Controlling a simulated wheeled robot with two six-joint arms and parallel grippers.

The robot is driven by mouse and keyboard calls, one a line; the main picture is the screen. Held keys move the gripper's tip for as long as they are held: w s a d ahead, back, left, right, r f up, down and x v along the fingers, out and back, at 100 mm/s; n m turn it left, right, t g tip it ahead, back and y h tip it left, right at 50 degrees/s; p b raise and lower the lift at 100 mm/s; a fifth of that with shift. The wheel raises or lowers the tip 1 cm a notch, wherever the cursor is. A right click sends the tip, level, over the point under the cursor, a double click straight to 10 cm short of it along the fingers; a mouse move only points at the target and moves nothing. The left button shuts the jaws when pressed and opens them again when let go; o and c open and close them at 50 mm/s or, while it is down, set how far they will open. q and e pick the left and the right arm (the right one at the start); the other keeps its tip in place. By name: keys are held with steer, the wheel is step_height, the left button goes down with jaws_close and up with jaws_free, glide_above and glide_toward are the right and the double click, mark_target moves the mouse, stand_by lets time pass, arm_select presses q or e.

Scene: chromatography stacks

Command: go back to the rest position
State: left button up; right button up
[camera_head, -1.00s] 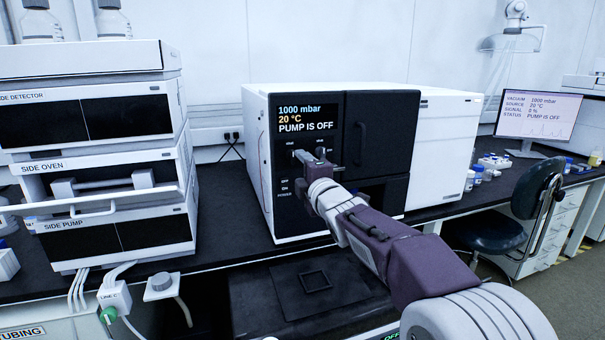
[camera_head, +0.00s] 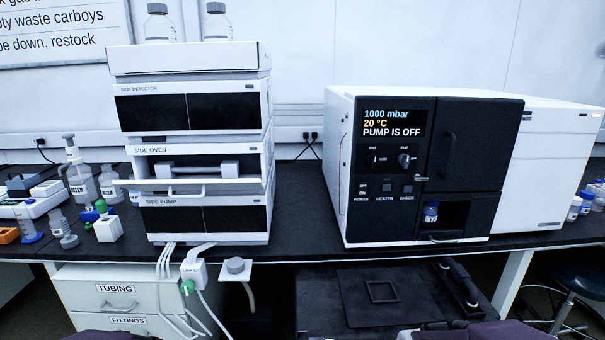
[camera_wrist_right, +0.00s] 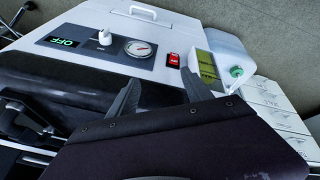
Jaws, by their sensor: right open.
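My right gripper (camera_wrist_right: 160,92) shows in the right wrist view with its two dark fingers spread and nothing between them. It faces a white unit with a round gauge (camera_wrist_right: 138,48), a green OFF display (camera_wrist_right: 64,42) and a red switch (camera_wrist_right: 174,59). In the head view neither gripper shows; only dark purple parts of my arms are at the bottom edge. The white and black instrument (camera_head: 468,150) stands on the bench, its screen (camera_head: 393,123) reading 1000 mbar, 20 °C, PUMP IS OFF. Its two knobs (camera_head: 390,160) are clear of my arms.
A stack of white modules (camera_head: 205,185) stands left of the instrument, with bottles on top. A blue-capped vial (camera_head: 431,212) sits in the instrument's lower opening. Small bottles and racks crowd the far left bench. Tubes hang below the stack. A dark stool (camera_head: 585,285) is at right.

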steer(key=s+f+m+g, duration=0.3)
steer(key=s+m, duration=0.2)
steer(key=s, duration=0.3)
step_height(320, 180, up, 26)
steer(key=m+p, duration=0.1)
steer(key=p, duration=2.5)
steer(key=shift+s+a, duration=0.2)
steer(key=shift+w+f, duration=0.1)
steer(key=shift+f, duration=0.1)
